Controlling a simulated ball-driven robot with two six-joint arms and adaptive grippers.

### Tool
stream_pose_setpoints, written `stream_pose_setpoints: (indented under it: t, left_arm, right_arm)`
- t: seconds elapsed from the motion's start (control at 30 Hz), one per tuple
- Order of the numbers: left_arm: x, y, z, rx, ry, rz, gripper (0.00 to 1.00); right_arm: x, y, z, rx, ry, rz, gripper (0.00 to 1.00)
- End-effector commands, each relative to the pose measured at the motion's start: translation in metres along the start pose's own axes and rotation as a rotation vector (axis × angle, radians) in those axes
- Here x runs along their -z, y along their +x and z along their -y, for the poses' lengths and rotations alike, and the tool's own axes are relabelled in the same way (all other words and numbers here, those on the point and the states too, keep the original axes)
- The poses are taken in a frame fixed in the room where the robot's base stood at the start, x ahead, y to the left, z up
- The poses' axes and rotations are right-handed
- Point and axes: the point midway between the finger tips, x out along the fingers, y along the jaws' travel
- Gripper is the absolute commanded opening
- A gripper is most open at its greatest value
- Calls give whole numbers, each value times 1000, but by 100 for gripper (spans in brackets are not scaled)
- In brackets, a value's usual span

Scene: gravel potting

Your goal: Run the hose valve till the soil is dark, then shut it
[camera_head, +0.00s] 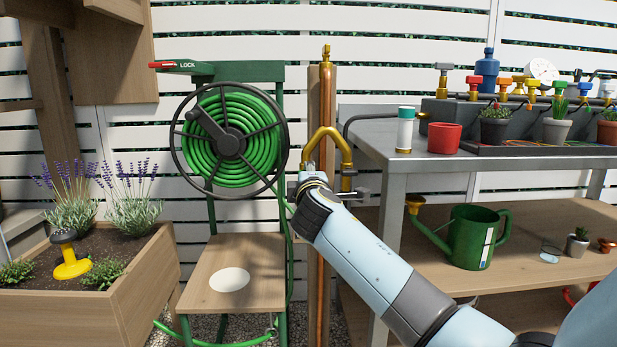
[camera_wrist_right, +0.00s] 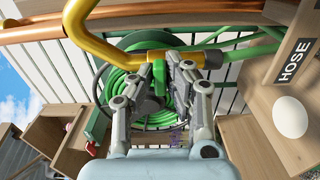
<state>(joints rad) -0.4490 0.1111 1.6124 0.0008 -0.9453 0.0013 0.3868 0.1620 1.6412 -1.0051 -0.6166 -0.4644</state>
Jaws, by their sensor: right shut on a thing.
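My right gripper (camera_head: 308,172) is at the yellow bent pipe (camera_head: 330,133) by the copper post. In the right wrist view, its fingers (camera_wrist_right: 160,84) are closed on the green valve handle (camera_wrist_right: 159,78). The handle hangs below the brass valve body (camera_wrist_right: 203,58), with the green hose leaving to the right. In the head view the gripper and arm hide the handle. The planter's soil (camera_head: 112,250) at the left looks brown; a yellow sprinkler (camera_head: 72,263) stands in it. I cannot see any water flowing. My left gripper is not in view.
The hose reel (camera_head: 232,143) stands left of the pipe, with a red lever marked LOCK (camera_head: 172,65) above it. A wooden seat with a white disc (camera_head: 229,279) is below. The metal bench (camera_head: 385,150) at the right holds pots; a green watering can (camera_head: 473,237) stands beneath.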

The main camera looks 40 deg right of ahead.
Motion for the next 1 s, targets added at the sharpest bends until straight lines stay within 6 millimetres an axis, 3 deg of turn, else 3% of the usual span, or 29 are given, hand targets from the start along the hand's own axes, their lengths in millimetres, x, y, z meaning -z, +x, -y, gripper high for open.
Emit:
stream_pose_setpoints:
  t: [0.2, 0.23, 0.4, 0.77, 1.0]
  left_arm:
    - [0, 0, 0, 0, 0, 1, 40]
    - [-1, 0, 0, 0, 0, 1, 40]
    - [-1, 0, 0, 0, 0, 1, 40]
    - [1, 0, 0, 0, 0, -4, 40]
    - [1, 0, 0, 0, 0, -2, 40]
  right_arm:
    - [0, 0, 2, 4, 2, 1, 0]
    - [0, 0, 2, 4, 2, 1, 15]
    - [0, 0, 1, 3, 1, 1, 36]
    - [0, -8, 1, 2, 0, 0, 36]
    - [0, -57, 2, 5, 3, 0, 36]
